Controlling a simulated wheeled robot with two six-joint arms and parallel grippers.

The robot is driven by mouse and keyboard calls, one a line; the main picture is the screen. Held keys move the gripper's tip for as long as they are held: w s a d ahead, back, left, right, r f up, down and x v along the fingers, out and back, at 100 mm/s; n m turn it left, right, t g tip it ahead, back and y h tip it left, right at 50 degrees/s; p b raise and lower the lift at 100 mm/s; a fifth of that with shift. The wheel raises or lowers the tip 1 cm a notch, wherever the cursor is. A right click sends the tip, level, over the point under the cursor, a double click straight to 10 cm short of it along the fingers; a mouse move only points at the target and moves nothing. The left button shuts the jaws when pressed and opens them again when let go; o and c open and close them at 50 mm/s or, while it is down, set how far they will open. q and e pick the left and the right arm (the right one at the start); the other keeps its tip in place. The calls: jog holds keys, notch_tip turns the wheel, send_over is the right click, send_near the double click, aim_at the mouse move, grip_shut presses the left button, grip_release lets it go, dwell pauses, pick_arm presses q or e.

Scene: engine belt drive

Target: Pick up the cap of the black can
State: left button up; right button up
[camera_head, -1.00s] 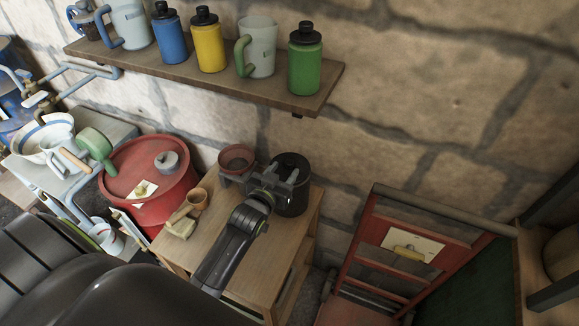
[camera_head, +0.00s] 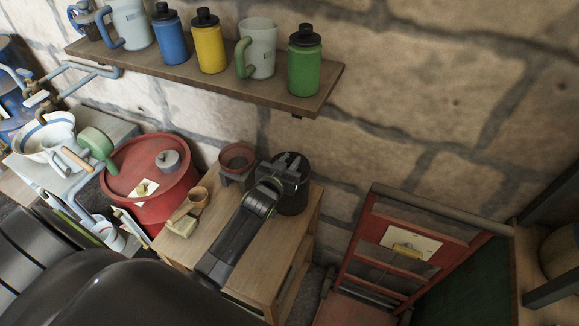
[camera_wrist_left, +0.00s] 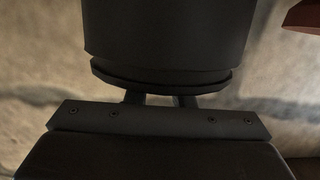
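The black can (camera_head: 292,200) stands upright on the wooden stand, near its back right corner. Its dark top shows at the far edge, partly covered by my left gripper (camera_head: 288,173). In the left wrist view the can's dark body (camera_wrist_left: 170,28) fills the upper middle, and the rim of its cap (camera_wrist_left: 165,80) curves below it. My two left fingers (camera_wrist_left: 160,100) reach behind that rim with a gap between them. Their tips are hidden, so I cannot tell whether they touch or hold the cap. My right gripper is not in view.
A dark red pot (camera_head: 237,160) stands close left of the can. A red drum (camera_head: 165,195) is to the left, a red chair-like frame (camera_head: 350,245) to the right. A shelf (camera_head: 215,85) with bottles and mugs hangs above.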

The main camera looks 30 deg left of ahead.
pick_arm(q)
grip_shut()
jog(key=shift+r, duration=0.1)
